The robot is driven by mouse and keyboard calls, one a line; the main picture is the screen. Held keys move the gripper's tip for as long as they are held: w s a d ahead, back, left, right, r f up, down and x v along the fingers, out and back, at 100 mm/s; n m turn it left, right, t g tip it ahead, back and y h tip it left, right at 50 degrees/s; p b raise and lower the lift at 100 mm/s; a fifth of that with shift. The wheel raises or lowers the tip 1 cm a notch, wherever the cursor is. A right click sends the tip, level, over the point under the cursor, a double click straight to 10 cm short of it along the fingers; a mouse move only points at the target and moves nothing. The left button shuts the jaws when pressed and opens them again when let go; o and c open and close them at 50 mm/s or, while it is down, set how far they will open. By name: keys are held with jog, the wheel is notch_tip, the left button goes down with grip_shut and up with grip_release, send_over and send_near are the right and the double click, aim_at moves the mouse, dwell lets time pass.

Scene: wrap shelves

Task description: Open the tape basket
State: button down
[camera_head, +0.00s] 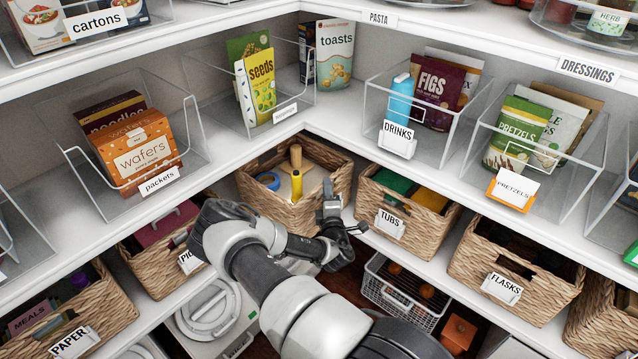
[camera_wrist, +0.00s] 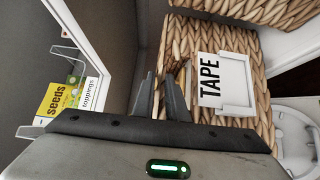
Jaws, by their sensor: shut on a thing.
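The tape basket (camera_head: 298,213) is a woven wicker basket in the inside corner of the lower shelf. It holds a blue ring (camera_head: 268,181), a yellow item (camera_head: 296,186) and a light wooden item (camera_head: 296,157). In the wrist view, its white TAPE label (camera_wrist: 224,83) faces the camera, beside my fingers. My gripper (camera_wrist: 167,82) is shut on the basket's wicker edge by that label. In the head view, my gripper (camera_head: 330,200) is at the basket's right front, and my arm hides part of its front.
The tubs basket (camera_head: 398,232) stands close on the right, and another wicker basket (camera_head: 160,268) is on the left. Clear bins stand on the shelf above, one holding a seeds packet (camera_head: 260,85). A wire basket (camera_head: 395,303) sits below.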

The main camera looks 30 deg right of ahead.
jog(key=shift+s+d, duration=0.15)
jog(key=shift+s, duration=0.4)
jog(key=c, duration=1.8)
grip_release()
jog(key=shift+o, duration=0.2)
jog(key=shift+s, duration=0.1)
jog(key=p+v, duration=0.2)
jog(key=v, duration=1.5)
jog(key=shift+s, duration=0.1)
